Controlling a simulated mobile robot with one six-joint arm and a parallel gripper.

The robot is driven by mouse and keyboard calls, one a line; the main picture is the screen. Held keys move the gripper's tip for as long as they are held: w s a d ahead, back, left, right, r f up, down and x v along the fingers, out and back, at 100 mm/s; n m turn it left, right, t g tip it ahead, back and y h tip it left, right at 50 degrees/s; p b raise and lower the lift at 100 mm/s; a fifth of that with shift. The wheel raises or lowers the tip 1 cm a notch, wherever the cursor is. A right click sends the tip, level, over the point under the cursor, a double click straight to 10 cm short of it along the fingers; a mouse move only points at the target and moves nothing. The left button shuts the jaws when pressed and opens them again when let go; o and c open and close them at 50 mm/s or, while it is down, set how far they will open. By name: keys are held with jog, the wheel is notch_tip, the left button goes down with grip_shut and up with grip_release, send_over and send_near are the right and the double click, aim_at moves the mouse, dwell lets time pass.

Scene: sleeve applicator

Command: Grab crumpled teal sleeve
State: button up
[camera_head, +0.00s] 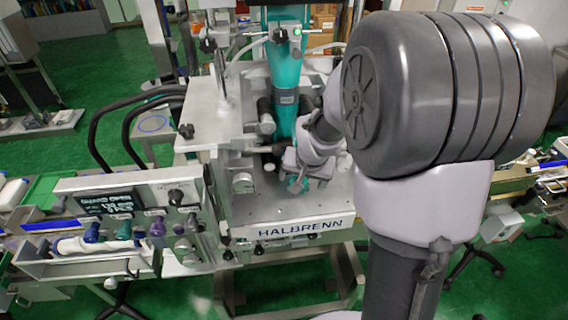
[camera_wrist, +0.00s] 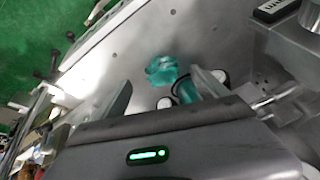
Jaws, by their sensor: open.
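The crumpled teal sleeve (camera_wrist: 162,68) lies on the grey metal plate (camera_wrist: 130,45) of the machine. I cannot tell the exact gap to the sleeve.
A teal column (camera_head: 287,95) rises from the machine just behind my gripper. A teal cylinder with a dark ring (camera_wrist: 192,92) is close to the right finger. A control panel (camera_head: 110,200) with coloured knobs stands at the left. The plate's front and right are bare.

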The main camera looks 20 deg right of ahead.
jog(key=x, duration=0.4)
jog(key=shift+w+r, duration=0.15)
jog(key=shift+w, duration=0.15)
jog(key=shift+s+r, duration=0.1)
jog(key=c, duration=1.4)
jog(key=shift+r, duration=0.1)
